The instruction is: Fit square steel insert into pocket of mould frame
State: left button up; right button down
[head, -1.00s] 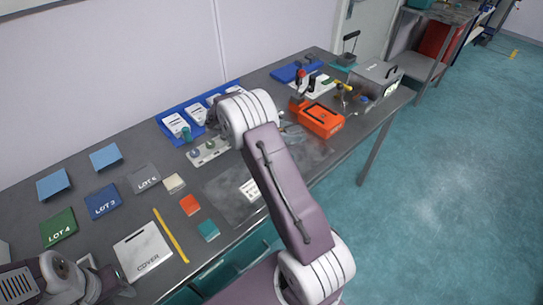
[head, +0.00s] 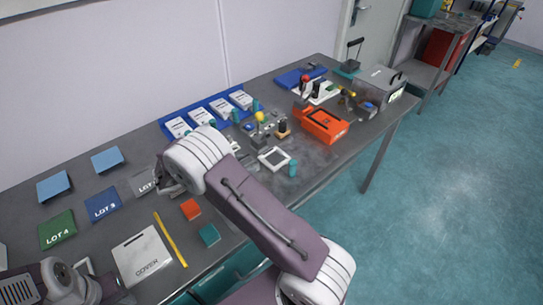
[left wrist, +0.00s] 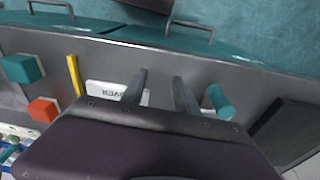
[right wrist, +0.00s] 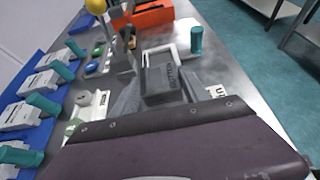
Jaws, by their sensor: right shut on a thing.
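My right gripper (right wrist: 160,88) is shut on the steel insert (right wrist: 172,80), a dark grey square block with lettering on it. In the right wrist view the block is between the fingers, in front of the mould frame. The mould frame (head: 274,158) is a light square frame with a darker middle, lying on the table; its near side is partly hidden in the right wrist view (right wrist: 182,52).
A teal cylinder (head: 293,168) stands right beside the frame. Behind it are a yellow knob (head: 259,117) and a dark post (head: 283,127). An orange box (head: 325,124) is to the right. A blue tray (head: 205,107) with white packets lies along the wall.

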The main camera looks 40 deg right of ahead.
pick_arm(q)
jog(key=shift+r+p, duration=0.5)
jog(key=shift+r, duration=0.15)
pick_arm(e)
send_over(270, 163)
jog(key=shift+w+d, duration=0.1)
jog(key=shift+d, duration=0.1)
pick_arm(q)
jog(key=shift+r, duration=0.1)
pick_arm(e)
notch_tip(270, 163, down, 3)
jog(key=shift+a+f, duration=0.1)
jog(key=shift+f, duration=0.3)
jog(key=c, duration=0.6)
grip_release()
jog(key=shift+o, duration=0.2)
